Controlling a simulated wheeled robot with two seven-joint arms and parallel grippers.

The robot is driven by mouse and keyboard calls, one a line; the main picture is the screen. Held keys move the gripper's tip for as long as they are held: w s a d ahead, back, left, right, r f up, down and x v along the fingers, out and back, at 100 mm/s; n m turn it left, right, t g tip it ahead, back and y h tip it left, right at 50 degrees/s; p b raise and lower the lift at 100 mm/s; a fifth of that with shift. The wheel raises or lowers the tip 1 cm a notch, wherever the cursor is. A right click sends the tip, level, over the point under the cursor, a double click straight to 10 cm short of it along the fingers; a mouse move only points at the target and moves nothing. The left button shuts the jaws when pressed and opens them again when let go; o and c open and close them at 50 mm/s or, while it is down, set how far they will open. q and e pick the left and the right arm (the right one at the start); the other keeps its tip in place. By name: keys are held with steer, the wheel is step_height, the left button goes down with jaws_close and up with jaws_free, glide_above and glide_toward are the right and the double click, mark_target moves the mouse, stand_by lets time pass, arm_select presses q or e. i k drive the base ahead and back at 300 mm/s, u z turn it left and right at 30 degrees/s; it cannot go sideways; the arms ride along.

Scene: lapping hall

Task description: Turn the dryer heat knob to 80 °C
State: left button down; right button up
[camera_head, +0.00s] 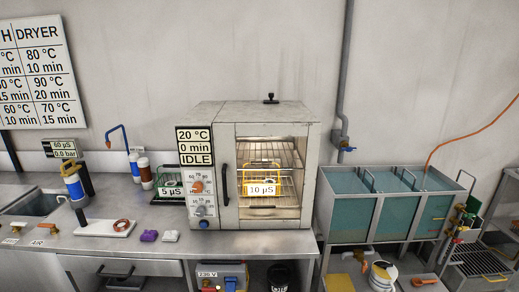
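The dryer (270,115) is a grey metal box on the steel bench, with its control panel on the left of its front. Its display (195,147) reads 20 °C, 0 min and IDLE. The orange heat knob (197,187) sits in the panel's upper dial, with small numbers around it. Its pointer is too small to read. A grey knob (201,210) sits below it, and a blue button (204,223) is under that. Neither of my grippers is in view.
A dark vertical door handle (225,185) stands out right of the panel. A yellow basket labelled 10 µS is inside the dryer. A small rack labelled 5 µS (170,181) stands close left. A purple piece (149,236) lies on the bench front. Water tanks (347,225) stand right.

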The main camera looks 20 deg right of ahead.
mark_target(197, 187)
steer(key=z, duration=0.85)
steer(key=i, duration=0.35)
steer(key=z, duration=0.3)
